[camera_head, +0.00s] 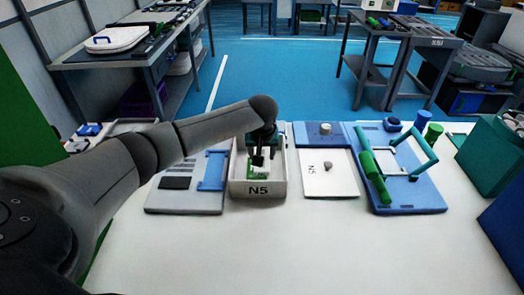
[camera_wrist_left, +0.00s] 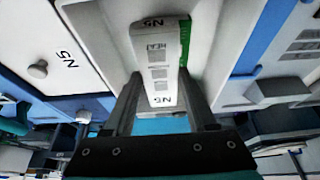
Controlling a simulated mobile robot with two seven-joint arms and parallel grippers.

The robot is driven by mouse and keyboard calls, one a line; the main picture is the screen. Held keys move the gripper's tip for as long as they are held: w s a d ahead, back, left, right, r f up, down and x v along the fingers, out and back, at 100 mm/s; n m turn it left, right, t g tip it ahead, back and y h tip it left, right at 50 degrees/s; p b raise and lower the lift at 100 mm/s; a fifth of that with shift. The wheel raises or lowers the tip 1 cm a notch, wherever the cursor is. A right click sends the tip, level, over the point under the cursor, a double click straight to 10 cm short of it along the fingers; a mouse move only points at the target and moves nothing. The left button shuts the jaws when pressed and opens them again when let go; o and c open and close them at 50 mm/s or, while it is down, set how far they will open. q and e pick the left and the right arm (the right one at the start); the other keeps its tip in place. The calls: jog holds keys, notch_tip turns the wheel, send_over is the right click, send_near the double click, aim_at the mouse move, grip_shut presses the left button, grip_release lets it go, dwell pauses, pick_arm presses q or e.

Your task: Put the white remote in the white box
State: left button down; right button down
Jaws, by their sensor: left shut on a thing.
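The white box (camera_head: 258,189), marked N5, stands on the white table. My left gripper (camera_head: 259,160) reaches down over it from the left. In the left wrist view, my left gripper (camera_wrist_left: 160,105) is shut on the white remote (camera_wrist_left: 159,60), which has grey buttons, N5 marks and a green edge. The remote is between the two fingers, with the box's pale wall (camera_wrist_left: 98,40) beside it. In the head view a small white and green part shows under the gripper within the box outline. I cannot tell whether the remote touches the box floor. My right gripper is not in view.
A grey-white board with a blue bracket (camera_head: 211,172) lies left of the box. A white panel with a knob (camera_head: 328,180) lies to its right, then a blue board with green handles (camera_head: 415,195). The table's front is clear. A teal crate (camera_head: 490,155) stands at right.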

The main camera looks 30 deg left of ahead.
pick_arm(q)
jog(key=shift+c, duration=1)
grip_release()
jog(key=shift+r, duration=0.1)
jog(key=shift+w+r, duration=0.1)
jog(key=shift+r, duration=0.25)
jog(key=p+v, duration=0.2)
jog(key=v, duration=1)
jog(key=shift+r+p, duration=0.15)
jog(key=shift+p, duration=0.25)
